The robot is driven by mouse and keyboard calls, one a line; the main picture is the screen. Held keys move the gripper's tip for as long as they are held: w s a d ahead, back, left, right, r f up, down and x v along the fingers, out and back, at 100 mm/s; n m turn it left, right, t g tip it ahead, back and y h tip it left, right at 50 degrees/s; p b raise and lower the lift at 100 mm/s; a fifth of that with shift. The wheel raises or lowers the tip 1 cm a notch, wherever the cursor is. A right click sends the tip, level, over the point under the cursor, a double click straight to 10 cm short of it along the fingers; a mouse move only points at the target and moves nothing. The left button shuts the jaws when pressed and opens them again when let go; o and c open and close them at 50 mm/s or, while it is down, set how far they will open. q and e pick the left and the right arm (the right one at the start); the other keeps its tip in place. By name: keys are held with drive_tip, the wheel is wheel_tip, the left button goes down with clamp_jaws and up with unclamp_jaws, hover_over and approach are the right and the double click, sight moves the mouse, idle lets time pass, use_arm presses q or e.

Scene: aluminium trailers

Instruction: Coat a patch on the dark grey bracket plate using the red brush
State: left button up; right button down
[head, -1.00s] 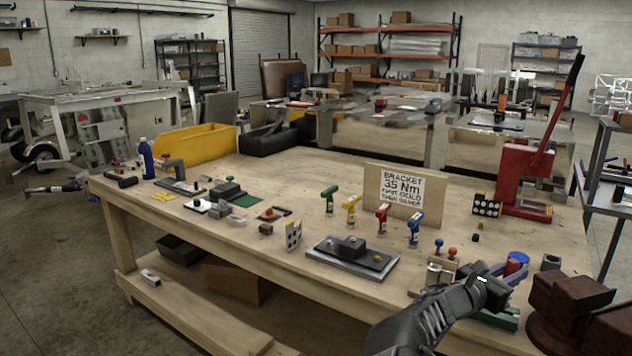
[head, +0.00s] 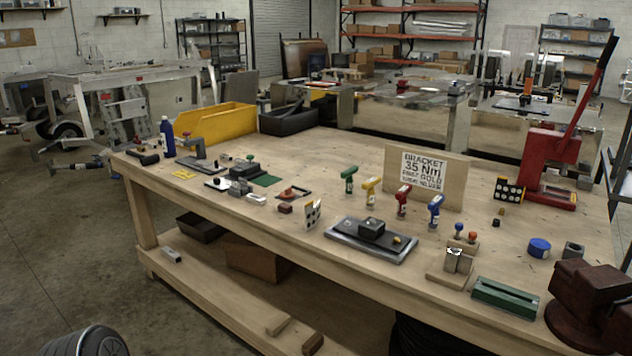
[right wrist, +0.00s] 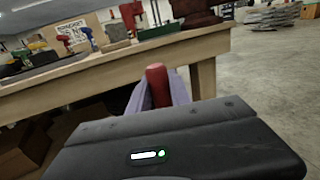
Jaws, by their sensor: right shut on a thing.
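The dark grey bracket plate (head: 345,233) lies on a lighter grey base near the front edge of the workbench in the head view. A dark block (head: 371,227) and a gold-coloured bolt (head: 397,239) stand on it. In the right wrist view my right gripper (right wrist: 158,98) is shut on the red brush (right wrist: 157,76). The brush's red end shows between the purple fingers; its bristles are hidden. The gripper is off the workbench, outside its edge in that view. A blue round pot (head: 540,247) stands at the right of the bench. My left gripper is out of view.
A row of coloured drivers (head: 402,199) stands before the wooden sign (head: 427,178). A green block (head: 505,296), a small fixture (head: 450,268) and a dark red vise (head: 580,305) occupy the front right. A red press (head: 550,165) stands behind.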

drive_tip(key=shift+s+a+f, duration=0.2)
drive_tip(key=shift+s+a, duration=0.2)
drive_tip(key=shift+s, duration=0.35)
drive_tip(key=shift+t, duration=0.3)
drive_tip(key=n+t+y, duration=0.2)
drive_tip(key=shift+w+d+r+n+y, duration=0.2)
drive_tip(key=shift+r+n+y, duration=0.1)
drive_tip(key=shift+r+y, duration=0.1)
drive_tip(key=shift+n+t+y, duration=0.5)
drive_tip(key=shift+t+y, duration=0.1)
drive_tip(key=shift+t, duration=0.1)
drive_tip(key=shift+s+a+f+n+t+y, duration=0.2)
drive_tip(key=shift+f+n+t+y, duration=0.25)
drive_tip(key=shift+n+y, duration=0.4)
drive_tip(key=shift+m, duration=0.25)
